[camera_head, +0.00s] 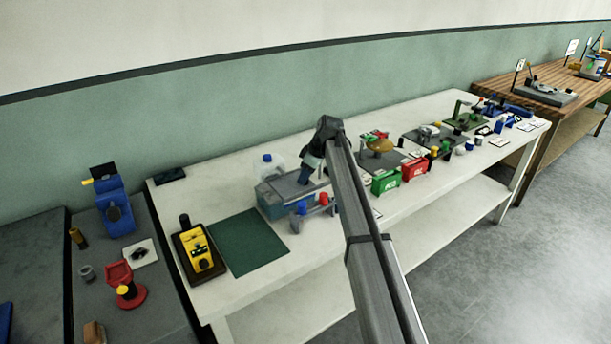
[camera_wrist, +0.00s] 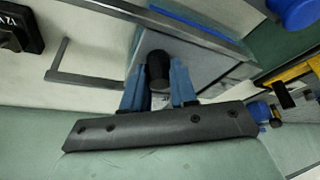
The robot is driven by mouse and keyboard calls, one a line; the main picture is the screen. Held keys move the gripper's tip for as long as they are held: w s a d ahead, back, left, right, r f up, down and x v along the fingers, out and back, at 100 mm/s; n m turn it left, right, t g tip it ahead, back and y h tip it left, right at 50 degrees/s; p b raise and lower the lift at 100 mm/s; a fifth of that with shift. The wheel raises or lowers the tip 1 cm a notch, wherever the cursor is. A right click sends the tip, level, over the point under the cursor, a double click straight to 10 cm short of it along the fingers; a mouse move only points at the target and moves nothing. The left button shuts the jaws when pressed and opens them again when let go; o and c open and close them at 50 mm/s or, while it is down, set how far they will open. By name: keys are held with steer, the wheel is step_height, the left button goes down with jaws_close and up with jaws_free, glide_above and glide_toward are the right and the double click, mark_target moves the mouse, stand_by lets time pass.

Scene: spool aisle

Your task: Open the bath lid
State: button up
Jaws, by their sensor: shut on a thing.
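The bath (camera_head: 272,206) is a blue-grey box on the white bench, in the middle of the head view. Its grey lid (camera_head: 284,186) appears to lie flat over the top. My gripper (camera_head: 306,173) is at the lid's right side, with the arm partly hiding that end. In the wrist view, the blue fingers of my gripper (camera_wrist: 158,88) stand on both sides of a black knob (camera_wrist: 159,66) and are shut on it. The grey lid (camera_wrist: 205,75) shows behind the knob. The knob is hidden in the head view.
A rack with red and blue caps (camera_head: 312,211) stands close in front of the bath. A green mat (camera_head: 248,242) and yellow meter (camera_head: 199,250) lie left. Green and red boxes (camera_head: 385,183) stand right.

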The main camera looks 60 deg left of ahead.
jaws_close()
steer(key=w, duration=0.9)
steer(key=o, duration=0.9)
jaws_free()
steer(key=shift+s, duration=0.1)
steer(key=v, duration=1.4)
steer(key=shift+f, duration=0.15)
